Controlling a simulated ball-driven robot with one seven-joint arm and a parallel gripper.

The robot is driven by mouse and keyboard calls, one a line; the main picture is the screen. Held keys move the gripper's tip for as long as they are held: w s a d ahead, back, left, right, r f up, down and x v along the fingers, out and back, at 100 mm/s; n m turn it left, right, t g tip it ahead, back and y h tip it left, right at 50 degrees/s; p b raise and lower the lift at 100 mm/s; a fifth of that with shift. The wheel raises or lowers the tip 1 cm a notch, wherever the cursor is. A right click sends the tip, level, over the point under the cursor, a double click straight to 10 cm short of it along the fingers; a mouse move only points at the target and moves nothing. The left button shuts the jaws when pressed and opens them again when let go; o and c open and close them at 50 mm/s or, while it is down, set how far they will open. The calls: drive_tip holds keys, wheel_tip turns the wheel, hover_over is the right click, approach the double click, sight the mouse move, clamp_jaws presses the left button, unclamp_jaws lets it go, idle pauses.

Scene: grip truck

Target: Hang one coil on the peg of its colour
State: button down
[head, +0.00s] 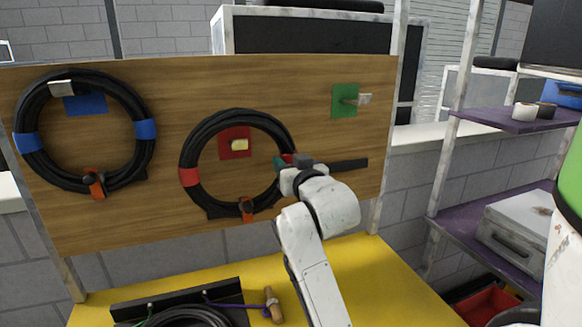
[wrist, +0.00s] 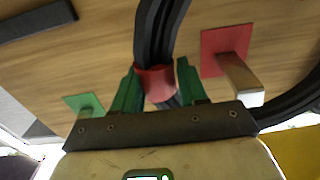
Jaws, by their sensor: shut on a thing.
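A black coil with red bands (head: 190,177) is in front of the wooden board, with my gripper (head: 284,163) at its right side. In the wrist view my green fingers (wrist: 157,90) are shut on the coil at its red band (wrist: 155,80). The red peg (head: 239,145) appears inside the ring, below its top; I cannot tell whether the peg passes through it. The red peg also shows in the wrist view (wrist: 240,78), right of the fingers. A blue-banded coil (head: 146,130) hangs on the blue peg (head: 62,88). The green peg (head: 350,100) is bare.
A black strip (head: 347,166) is on the board, right of my gripper. On the yellow table (head: 385,280) below stands a black tray (head: 125,305) holding another coil, beside a wooden-handled thing (head: 271,303). A shelf rack (head: 470,215) stands at the right.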

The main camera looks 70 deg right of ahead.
drive_tip(key=w+d+f+b, duration=0.4)
drive_tip(key=shift+d+f, duration=0.2)
drive_tip(key=shift+f, duration=0.2)
idle(1.5)
drive_tip(key=shift+s+d+r, duration=0.1)
drive_tip(key=shift+d+r, duration=0.05)
idle(0.4)
drive_tip(key=c, duration=1)
unclamp_jaws()
drive_tip(key=shift+c, duration=0.2)
drive_tip(key=o, duration=0.3)
drive_tip(key=shift+d, duration=0.15)
drive_tip(key=shift+o, duration=1.1)
drive_tip(key=b+v, duration=0.1)
drive_tip(key=v, duration=1)
drive_tip(key=shift+b, duration=0.3)
